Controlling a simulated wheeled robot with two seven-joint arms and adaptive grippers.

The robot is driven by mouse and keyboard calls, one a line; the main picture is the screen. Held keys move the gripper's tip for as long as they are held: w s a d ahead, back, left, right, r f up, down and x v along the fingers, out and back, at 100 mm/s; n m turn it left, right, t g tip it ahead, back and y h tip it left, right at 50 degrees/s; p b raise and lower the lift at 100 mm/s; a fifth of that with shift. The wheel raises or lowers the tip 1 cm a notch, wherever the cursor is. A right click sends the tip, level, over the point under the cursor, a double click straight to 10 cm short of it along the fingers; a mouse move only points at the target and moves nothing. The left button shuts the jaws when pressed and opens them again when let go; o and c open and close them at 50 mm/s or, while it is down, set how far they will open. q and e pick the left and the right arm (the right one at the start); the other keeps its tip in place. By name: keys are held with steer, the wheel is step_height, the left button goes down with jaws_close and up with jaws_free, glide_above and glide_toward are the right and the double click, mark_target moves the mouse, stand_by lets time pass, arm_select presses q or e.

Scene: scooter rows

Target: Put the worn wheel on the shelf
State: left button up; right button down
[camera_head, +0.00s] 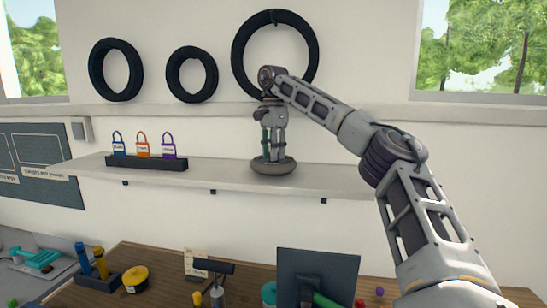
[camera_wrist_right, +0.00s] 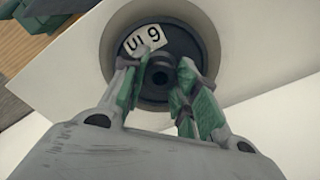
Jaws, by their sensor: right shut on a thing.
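The worn wheel (camera_head: 273,168) is a small grey-rimmed wheel with a dark centre, lying flat at the shelf (camera_head: 338,181). It is at or just above the shelf top; I cannot tell whether it bears on it fully. My right gripper (camera_head: 272,153) points down from above and is shut on the wheel's hub. In the right wrist view the wheel (camera_wrist_right: 204,40) shows a pale tag reading "UI 9", and the green-padded fingers (camera_wrist_right: 160,76) close on its central hub. My left gripper is not in view.
A black rack (camera_head: 146,163) with three padlocks stands on the shelf to the left. Several black tyres (camera_head: 117,69) hang on the wall above. The shelf right of the wheel is clear. Below, a wooden bench (camera_head: 150,260) holds a dark monitor (camera_head: 318,275) and tools.

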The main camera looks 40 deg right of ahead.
steer(key=shift+f, duration=0.9)
steer(key=c, duration=1.1)
jaws_free()
steer(key=shift+f, duration=0.1)
steer(key=shift+r, duration=0.2)
step_height(320, 180, up, 10)
steer(key=shift+f, duration=0.2)
steer(key=shift+r, duration=0.35)
steer(key=shift+r, duration=0.6)
steer(key=shift+r, duration=0.15)
stand_by(0.4)
